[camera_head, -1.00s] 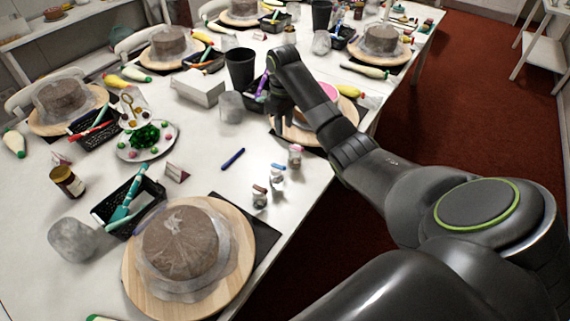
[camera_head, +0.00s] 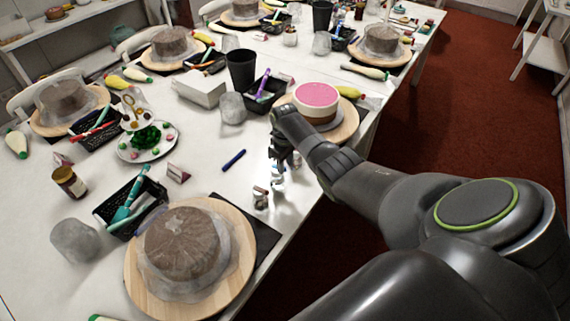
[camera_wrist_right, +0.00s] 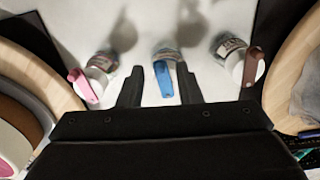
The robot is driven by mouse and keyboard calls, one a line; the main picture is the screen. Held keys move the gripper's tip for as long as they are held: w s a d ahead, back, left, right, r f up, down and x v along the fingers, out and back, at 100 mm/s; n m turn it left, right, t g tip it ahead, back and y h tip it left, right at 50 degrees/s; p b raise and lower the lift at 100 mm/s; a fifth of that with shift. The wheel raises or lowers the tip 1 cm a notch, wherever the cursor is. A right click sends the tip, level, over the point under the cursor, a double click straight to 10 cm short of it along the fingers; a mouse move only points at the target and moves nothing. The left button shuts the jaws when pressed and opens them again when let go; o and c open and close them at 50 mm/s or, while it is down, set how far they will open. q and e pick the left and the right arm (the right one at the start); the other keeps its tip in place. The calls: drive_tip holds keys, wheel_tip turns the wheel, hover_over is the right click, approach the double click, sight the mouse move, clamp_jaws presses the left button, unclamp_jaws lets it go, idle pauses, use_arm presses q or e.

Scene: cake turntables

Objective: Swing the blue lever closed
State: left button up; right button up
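The blue lever (camera_wrist_right: 162,79) shows in the right wrist view, on top of a small jar (camera_wrist_right: 166,55) on the white table. My right gripper (camera_wrist_right: 159,67) is open, with one finger on each side of the blue lever in that view. I cannot tell whether the fingers touch it. In the head view my right gripper (camera_head: 278,158) points down above the small jars, and the jar with the blue lever (camera_head: 277,180) is partly hidden beneath it. My left gripper is not in view.
A jar with a pink lever (camera_wrist_right: 84,86) and one with a brown lever (camera_wrist_right: 253,66) stand on either side. A pink-topped cake (camera_head: 317,95) stands beyond the arm. A brown cake (camera_head: 182,245) on a wooden turntable (camera_head: 150,290) stands nearer. A blue pen (camera_head: 233,160) lies left.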

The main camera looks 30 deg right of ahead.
drive_tip(key=shift+f, duration=0.25)
drive_tip(key=shift+c, duration=0.3)
clamp_jaws()
drive_tip(key=shift+s+a+r+m+p, duration=0.15)
drive_tip(key=shift+a+m+p, duration=0.1)
drive_tip(key=shift+m+p, duration=0.35)
drive_tip(key=shift+a+m+p, duration=0.25)
drive_tip(key=shift+m+p, duration=0.05)
drive_tip(key=shift+m, duration=0.5)
drive_tip(key=shift+o, duration=0.3)
unclamp_jaws()
